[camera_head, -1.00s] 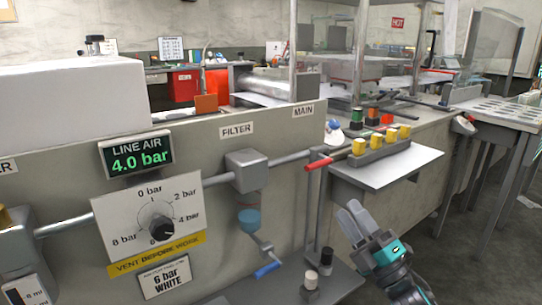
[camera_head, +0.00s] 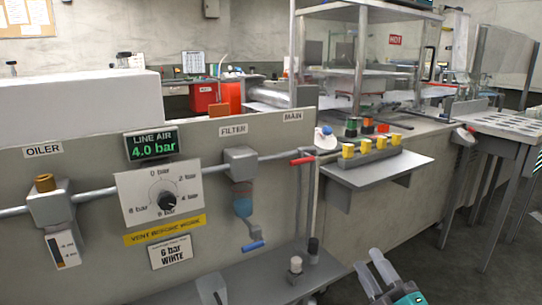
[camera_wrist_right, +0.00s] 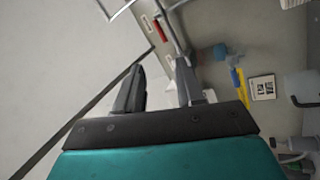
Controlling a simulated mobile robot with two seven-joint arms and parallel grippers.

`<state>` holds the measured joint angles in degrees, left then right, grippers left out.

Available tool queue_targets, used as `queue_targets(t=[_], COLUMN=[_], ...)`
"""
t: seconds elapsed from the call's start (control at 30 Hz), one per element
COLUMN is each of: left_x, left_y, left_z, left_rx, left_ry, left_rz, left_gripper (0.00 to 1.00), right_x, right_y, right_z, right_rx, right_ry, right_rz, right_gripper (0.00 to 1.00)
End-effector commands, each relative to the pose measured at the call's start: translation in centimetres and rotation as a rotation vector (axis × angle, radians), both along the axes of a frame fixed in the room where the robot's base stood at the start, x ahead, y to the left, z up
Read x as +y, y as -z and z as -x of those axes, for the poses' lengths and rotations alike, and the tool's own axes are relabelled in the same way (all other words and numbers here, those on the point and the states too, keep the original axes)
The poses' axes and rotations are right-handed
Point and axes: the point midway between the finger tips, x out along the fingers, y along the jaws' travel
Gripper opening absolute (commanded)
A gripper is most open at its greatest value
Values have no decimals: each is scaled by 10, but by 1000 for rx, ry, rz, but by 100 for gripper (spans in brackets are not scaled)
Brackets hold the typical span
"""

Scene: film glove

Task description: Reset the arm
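My right gripper (camera_head: 372,268) shows at the bottom of the head view, a teal body with two grey fingers pointing up. The fingers stand apart with nothing between them. In the right wrist view the two dark fingers (camera_wrist_right: 160,85) are also apart and empty, with the grey panel beyond them. The gripper is in front of the bench and right of the filter, touching nothing that I can see. A small grey piece (camera_head: 211,289) at the lower edge of the head view may be a tip of my left gripper; its state cannot be read.
The panel carries an oiler (camera_head: 50,205), a pressure dial (camera_head: 161,197), a display reading 4.0 bar (camera_head: 152,145), a filter (camera_head: 241,165) and a red-handled valve (camera_head: 302,160). A shelf (camera_head: 365,180) with yellow blocks juts out at right. Floor at right is free.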

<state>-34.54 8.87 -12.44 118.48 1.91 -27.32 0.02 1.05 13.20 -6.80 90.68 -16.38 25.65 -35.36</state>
Motion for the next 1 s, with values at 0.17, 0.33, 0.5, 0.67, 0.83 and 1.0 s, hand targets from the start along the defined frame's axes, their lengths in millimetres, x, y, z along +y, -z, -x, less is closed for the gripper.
queue_targets(t=[0.17, 0.33, 0.5, 0.67, 0.83, 1.0], left_x=[2, 2, 1, 1, 6, 17], left_y=[-5, -6, -5, -30, -60, -91], left_z=[-7, -8, -8, -6, -2, 4], left_rx=[-17, -20, -19, -13, -16, -8], left_ry=[-2, -2, -2, -5, -18, -36], left_rz=[-3, -2, -1, -2, -6, -27], left_gripper=[43, 43, 43, 43, 43, 43], right_x=[11, 27, 46, 51, 43, 35], right_y=[67, 126, 165, 152, 124, 91], right_z=[46, 109, 177, 206, 208, 213], right_rx=[377, 758, 1078, 1200, 1191, 1183], right_ry=[16, 69, 146, 195, 213, 233], right_rz=[-286, -588, -839, -938, -929, -921], right_gripper=[38, 38, 38, 38, 38, 38])
